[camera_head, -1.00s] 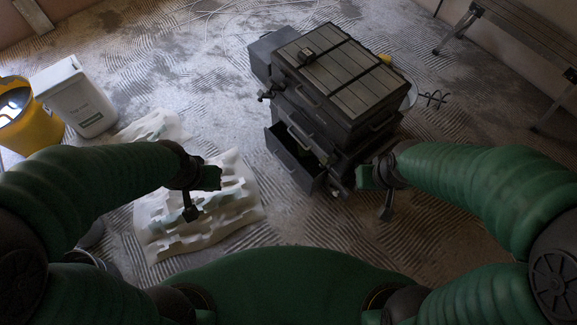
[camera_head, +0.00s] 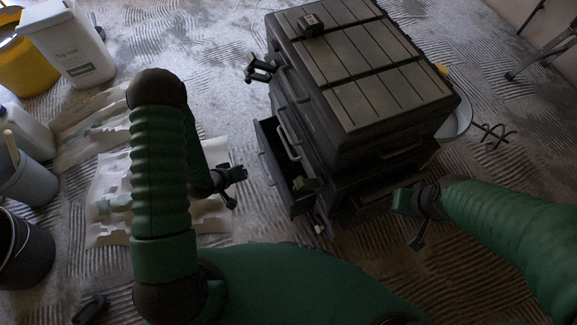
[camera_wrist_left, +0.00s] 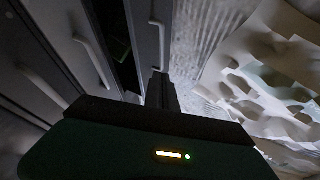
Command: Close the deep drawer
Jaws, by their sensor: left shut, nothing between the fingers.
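A dark tool chest (camera_head: 375,90) stands on the floor right of centre. Its deep drawer (camera_head: 279,170) is low on the left-facing side and stands open, with something small and greenish inside. In the left wrist view the deep drawer's front (camera_wrist_left: 150,35) with its pale upright handle is close by, and the dark gap behind it shows. My left gripper (camera_head: 240,174) is shut and empty, a little left of the drawer front and apart from it in the head view. My right gripper (camera_head: 400,203) is right of the drawer, near the chest's front corner; its jaws are too small to read.
A white tub (camera_head: 70,45), a yellow bucket (camera_head: 25,60) and a dark bucket (camera_head: 22,250) stand at the left. A small black object (camera_head: 311,25) rests on the chest top. Ridged floor between sheeting and chest is free.

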